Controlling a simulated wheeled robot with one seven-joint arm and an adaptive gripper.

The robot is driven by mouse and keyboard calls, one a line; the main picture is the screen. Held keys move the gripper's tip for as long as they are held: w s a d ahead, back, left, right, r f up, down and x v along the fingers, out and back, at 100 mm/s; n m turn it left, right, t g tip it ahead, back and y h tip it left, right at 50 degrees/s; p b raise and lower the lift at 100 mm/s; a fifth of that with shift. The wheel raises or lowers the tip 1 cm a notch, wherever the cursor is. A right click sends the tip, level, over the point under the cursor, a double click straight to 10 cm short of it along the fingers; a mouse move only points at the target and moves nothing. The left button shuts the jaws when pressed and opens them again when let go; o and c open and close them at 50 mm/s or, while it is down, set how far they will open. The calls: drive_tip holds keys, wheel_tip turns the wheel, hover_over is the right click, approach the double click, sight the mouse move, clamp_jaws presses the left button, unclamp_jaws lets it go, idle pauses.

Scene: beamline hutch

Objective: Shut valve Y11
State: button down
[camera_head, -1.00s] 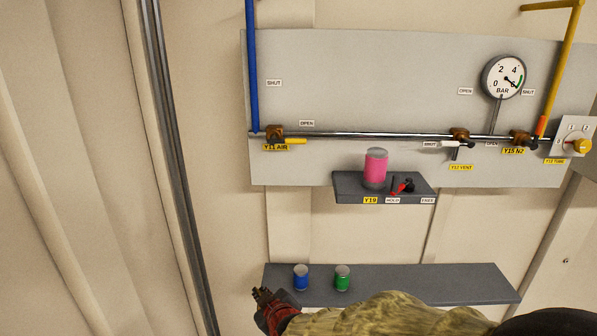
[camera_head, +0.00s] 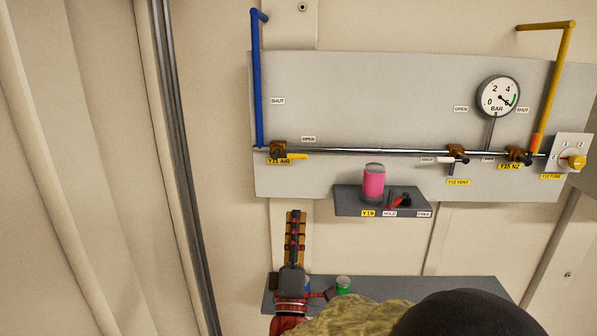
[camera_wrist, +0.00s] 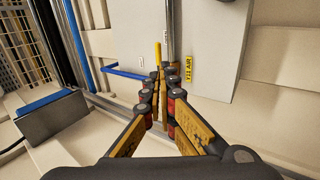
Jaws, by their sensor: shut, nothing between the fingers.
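Valve Y11 has a brass body (camera_head: 278,148) at the left end of the steel pipe, below the blue pipe. Its yellow lever (camera_head: 297,156) points right, along the pipe, on the side of the OPEN label (camera_head: 308,139). The SHUT label (camera_head: 277,101) is above the valve. My gripper (camera_head: 296,213) is shut and empty, pointing up below the valve and apart from it in the head view. In the wrist view, the lever (camera_wrist: 158,53) shows just beyond my fingertips (camera_wrist: 160,72), with the Y11 AIR label (camera_wrist: 188,68) to the right.
A small shelf with a pink can (camera_head: 374,182) and a red-handled switch (camera_head: 398,201) is right of my gripper. A lower shelf (camera_head: 430,286) holds a green can (camera_head: 343,284) and a blue one, mostly hidden by my gripper. Vertical pipes (camera_head: 180,150) run at left.

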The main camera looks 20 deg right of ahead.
sight(297, 156)
idle(0.4)
drive_tip(key=p+x, duration=0.5)
drive_tip(key=x, duration=0.9)
